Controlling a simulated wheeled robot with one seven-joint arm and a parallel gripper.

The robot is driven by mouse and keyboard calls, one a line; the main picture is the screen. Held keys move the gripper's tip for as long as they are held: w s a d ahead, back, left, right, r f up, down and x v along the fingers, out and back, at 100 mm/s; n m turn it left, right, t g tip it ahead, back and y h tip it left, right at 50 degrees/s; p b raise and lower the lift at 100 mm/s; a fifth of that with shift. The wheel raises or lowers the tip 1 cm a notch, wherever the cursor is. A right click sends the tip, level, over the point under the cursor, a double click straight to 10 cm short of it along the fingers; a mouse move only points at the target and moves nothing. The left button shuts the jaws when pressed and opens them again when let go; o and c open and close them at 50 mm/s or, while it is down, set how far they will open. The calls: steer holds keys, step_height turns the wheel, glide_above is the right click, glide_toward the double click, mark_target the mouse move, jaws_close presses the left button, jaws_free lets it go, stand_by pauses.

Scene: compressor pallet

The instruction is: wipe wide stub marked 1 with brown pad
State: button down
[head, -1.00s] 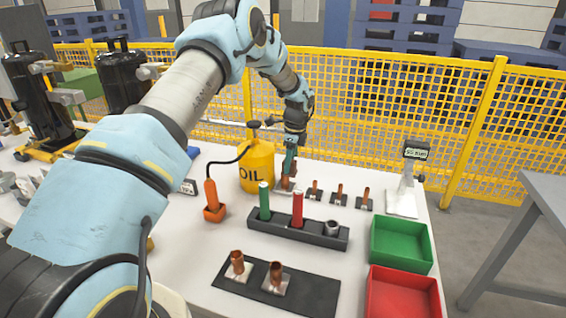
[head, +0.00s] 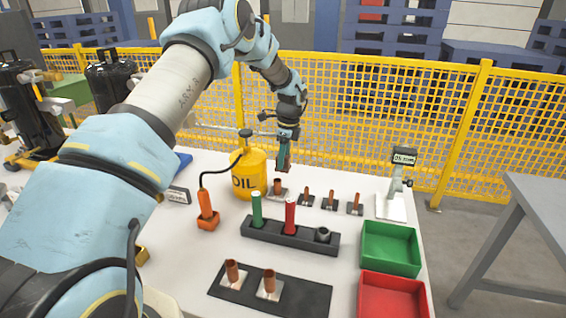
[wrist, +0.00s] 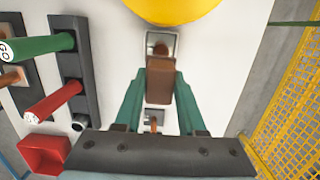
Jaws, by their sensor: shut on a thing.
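My gripper (head: 284,158) is shut on the brown pad (wrist: 160,80), which sits between its two teal fingers in the wrist view. The pad also shows under the fingers in the head view (head: 284,168). A wide copper stub (head: 277,186) stands on a small plate at the left end of the back row, beside the oil can. In the wrist view this stub (wrist: 159,49) shows just beyond the pad, partly hidden by it. The pad is above the stub and looks apart from it. I cannot read a number on its plate.
The yellow oil can (head: 249,174) stands close left of the stub. Narrow stubs (head: 331,201) stand to its right. A dark holder (head: 262,236) bears a green and a red cylinder. Two wide stubs stand on a black mat (head: 310,296). Green (head: 390,249) and red (head: 393,295) bins are at right.

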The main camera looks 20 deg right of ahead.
steer(key=shift+r, duration=0.45)
steer(key=shift+r+p, duration=1.1)
steer(key=shift+r, duration=0.45)
